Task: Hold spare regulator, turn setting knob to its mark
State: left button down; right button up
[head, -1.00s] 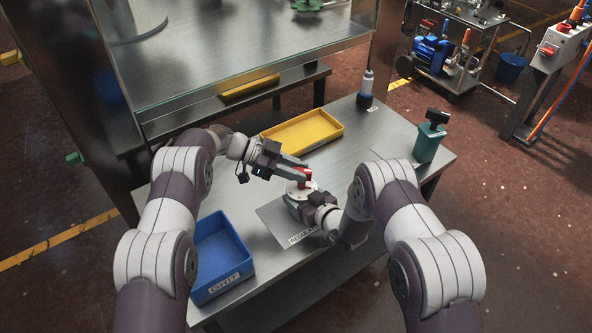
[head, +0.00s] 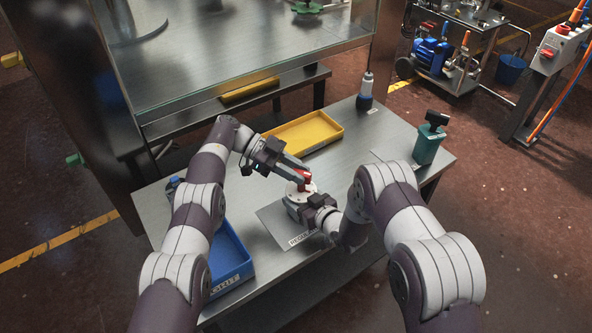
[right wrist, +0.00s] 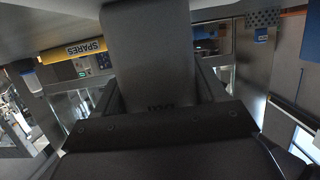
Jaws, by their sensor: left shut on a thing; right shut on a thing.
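The spare regulator (head: 291,200) has a pale round top and a grey body and sits over a grey labelled mat (head: 268,222) on the metal table. Its red setting knob (head: 304,180) stands on the pale top. My left gripper (head: 299,174) is shut on the red knob from the upper left. My right gripper (head: 308,207) is shut on the regulator's body from the lower right. In the right wrist view a plain grey body (right wrist: 150,50) fills the space between the fingers. The knob's mark is too small to make out.
A yellow tray (head: 333,138) lies behind the regulator, and its SPARES label shows in the right wrist view (right wrist: 88,48). A blue bin (head: 232,278) is at the front left. A dark bottle (head: 365,92) and a green container (head: 428,147) stand at the right.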

pick_arm(q)
jog(key=c, duration=1)
grip_release()
jog(key=shift+o, duration=0.2)
jog(key=shift+r, duration=0.15)
